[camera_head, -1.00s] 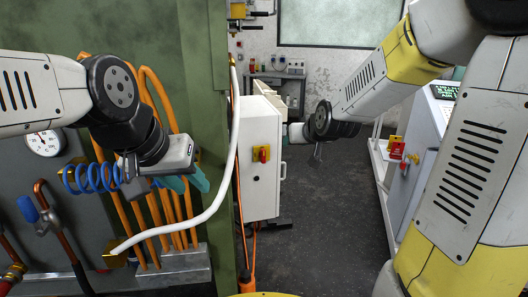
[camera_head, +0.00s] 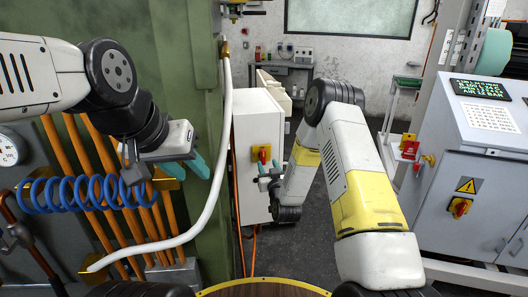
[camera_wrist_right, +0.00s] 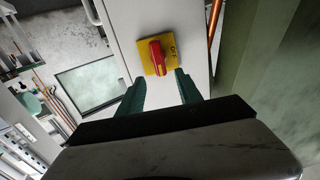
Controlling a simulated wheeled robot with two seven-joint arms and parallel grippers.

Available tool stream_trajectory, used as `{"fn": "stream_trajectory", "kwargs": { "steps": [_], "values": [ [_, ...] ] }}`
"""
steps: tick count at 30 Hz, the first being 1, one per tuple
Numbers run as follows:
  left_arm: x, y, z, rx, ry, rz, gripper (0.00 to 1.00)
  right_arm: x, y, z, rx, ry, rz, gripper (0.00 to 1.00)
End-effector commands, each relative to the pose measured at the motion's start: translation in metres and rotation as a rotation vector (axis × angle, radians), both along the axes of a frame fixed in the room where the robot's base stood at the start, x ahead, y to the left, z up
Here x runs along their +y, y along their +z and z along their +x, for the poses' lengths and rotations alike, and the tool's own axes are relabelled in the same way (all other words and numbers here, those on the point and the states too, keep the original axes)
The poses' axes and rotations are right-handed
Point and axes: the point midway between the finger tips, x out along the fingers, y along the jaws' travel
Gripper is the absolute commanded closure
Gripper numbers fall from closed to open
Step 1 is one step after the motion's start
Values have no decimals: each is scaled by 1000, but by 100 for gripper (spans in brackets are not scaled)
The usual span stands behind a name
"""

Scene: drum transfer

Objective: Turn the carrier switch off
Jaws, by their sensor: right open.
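A red rotary switch on a yellow plate (camera_head: 261,154) is on the front of a white cabinet (camera_head: 245,190). Its red handle stands roughly upright in the head view. The right wrist view shows the same switch (camera_wrist_right: 157,57) just beyond the fingertips. My right gripper (camera_head: 268,174) is at the cabinet front, just below the switch; in the wrist view its two teal fingers (camera_wrist_right: 160,78) are spread, with nothing between them. I cannot see contact with the handle. My left gripper (camera_head: 198,167) hangs empty before the green column; its finger gap is unclear.
A grey control cabinet (camera_head: 425,215) at the right carries a similar red-yellow switch (camera_head: 459,208) and a display. A white hose (camera_head: 222,150) hangs along the green column. Blue coiled tubing (camera_head: 80,192) and orange pipes are at the left.

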Motion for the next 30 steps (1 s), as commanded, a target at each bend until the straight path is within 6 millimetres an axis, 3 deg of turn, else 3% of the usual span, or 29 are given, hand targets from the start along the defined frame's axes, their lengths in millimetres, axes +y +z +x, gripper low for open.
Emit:
{"fn": "stream_trajectory", "kwargs": {
  "steps": [13,24,25,30],
  "values": [
    [0,0,0,0,0,0,64,13,2,63,-2,0,0,58],
    [0,0,0,0,0,0,64,15,1,71,0,0,0,58],
    [0,0,0,0,0,0,64,15,1,71,0,0,0,60],
    [0,0,0,0,0,0,64,15,1,71,0,0,0,94]
  ]
}}
